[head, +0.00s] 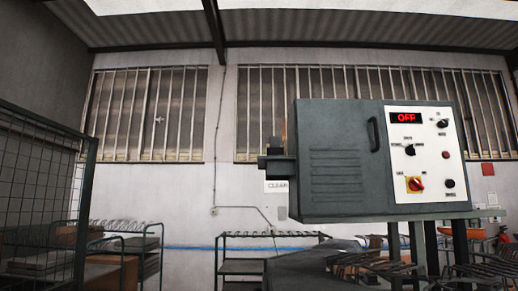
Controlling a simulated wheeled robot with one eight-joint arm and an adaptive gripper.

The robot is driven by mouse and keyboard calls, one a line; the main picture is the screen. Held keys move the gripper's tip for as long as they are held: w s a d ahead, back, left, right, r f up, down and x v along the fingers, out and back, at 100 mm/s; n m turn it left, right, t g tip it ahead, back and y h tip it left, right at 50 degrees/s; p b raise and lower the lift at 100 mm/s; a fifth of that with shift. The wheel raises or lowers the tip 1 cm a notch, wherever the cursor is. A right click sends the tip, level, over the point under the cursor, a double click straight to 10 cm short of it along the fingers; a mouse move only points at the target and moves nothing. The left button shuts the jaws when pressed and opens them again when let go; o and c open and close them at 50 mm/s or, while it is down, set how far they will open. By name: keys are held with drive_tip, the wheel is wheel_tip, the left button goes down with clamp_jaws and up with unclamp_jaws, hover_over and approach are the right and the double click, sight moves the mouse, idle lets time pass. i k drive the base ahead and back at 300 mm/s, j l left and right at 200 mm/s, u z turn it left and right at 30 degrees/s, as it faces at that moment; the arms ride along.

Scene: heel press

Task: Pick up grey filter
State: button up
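I cannot make out a grey filter for certain in the head view. A large grey machine cabinet (330,130) stands right of centre, with a slatted vent on its front and a dark handle (374,134). A dark block-like part (276,165) sticks out from its left side. My gripper is not in view, so its state and anything in it are hidden.
The white control panel (430,170) shows a red "OFF". An empty-looking rack (268,240) stands by the back wall. A wire-mesh cage (45,190) and racks with boxes (110,265) are at left. A dark grey shape (312,266) fills the bottom centre.

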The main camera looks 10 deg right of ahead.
sight(274, 141)
drive_tip(key=i+j+z, duration=0.1)
drive_tip(key=j, duration=0.25)
drive_tip(key=i+j+z, duration=0.1)
drive_tip(key=j, duration=0.25)
drive_tip(key=i+j, duration=0.25)
drive_tip(key=j, duration=0.15)
drive_tip(key=i+j+z, duration=0.15)
drive_tip(key=j, duration=0.2)
drive_tip(key=i+j+z, duration=0.1)
drive_tip(key=j, duration=0.3)
